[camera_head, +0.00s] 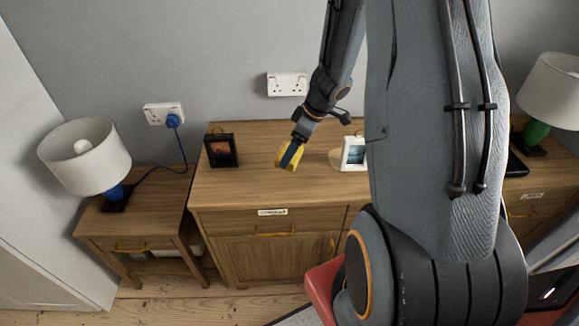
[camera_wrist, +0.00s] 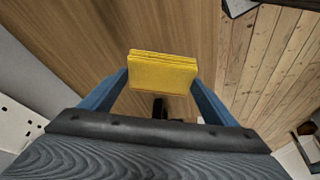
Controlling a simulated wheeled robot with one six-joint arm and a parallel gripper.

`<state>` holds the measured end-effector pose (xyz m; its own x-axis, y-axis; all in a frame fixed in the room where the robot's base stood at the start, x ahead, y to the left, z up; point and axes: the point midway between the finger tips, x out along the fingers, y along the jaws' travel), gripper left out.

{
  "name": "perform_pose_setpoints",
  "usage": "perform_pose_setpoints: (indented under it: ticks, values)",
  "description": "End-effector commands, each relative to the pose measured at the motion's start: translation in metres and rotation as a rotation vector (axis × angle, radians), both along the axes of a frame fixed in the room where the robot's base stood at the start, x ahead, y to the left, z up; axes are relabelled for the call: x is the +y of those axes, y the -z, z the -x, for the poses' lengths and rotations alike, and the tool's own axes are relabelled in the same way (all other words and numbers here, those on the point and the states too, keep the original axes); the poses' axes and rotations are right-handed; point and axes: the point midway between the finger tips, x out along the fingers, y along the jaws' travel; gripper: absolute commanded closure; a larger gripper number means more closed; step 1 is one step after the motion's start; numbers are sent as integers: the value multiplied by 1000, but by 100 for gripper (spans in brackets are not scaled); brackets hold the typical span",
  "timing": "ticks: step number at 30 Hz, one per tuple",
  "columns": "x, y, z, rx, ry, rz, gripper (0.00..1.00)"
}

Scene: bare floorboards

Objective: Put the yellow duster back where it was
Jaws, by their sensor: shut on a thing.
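The yellow duster (camera_head: 284,158) is a small folded yellow block. It is held between the fingers of my gripper (camera_head: 291,152), above the top of the wooden sideboard (camera_head: 240,190). In the wrist view the duster (camera_wrist: 162,72) sits between the two blue fingers of my gripper (camera_wrist: 162,85), which are shut on it from both sides. The wooden top shows below it. I cannot tell the exact height of the duster above the surface.
A dark picture frame (camera_head: 222,150) stands left of the duster, and a white picture frame (camera_head: 354,153) stands to its right. A white-shaded lamp (camera_head: 85,155) is on the low side table (camera_head: 150,208) at left. A green lamp (camera_head: 536,133) is at right. The sideboard's front strip looks clear.

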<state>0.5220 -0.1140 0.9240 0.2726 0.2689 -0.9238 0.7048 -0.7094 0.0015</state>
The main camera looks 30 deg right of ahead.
Motion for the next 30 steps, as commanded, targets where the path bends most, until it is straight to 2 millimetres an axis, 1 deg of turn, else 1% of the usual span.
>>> perform_pose_setpoints:
  ticks: [1, 3, 8, 15, 18, 24, 25, 27, 28, 30]
  values:
    - [0, 12, 0, 4, 1, -3, 37]
    - [0, 23, 1, 3, 2, -3, 37]
    - [-1, 36, 0, 0, 3, -2, 37]
    - [-2, 66, 0, 0, 4, -2, 37]
    - [-2, 72, 0, 0, 4, -1, 37]
    - [-2, 72, 0, -1, 4, 0, 37]
    - [-2, 72, 0, -1, 4, 0, 14]
    - [-2, 72, 0, -1, 4, 0, 2]
    - [-2, 72, 0, -1, 4, 0, 0]
    - [-2, 72, 0, -1, 4, 0, 0]
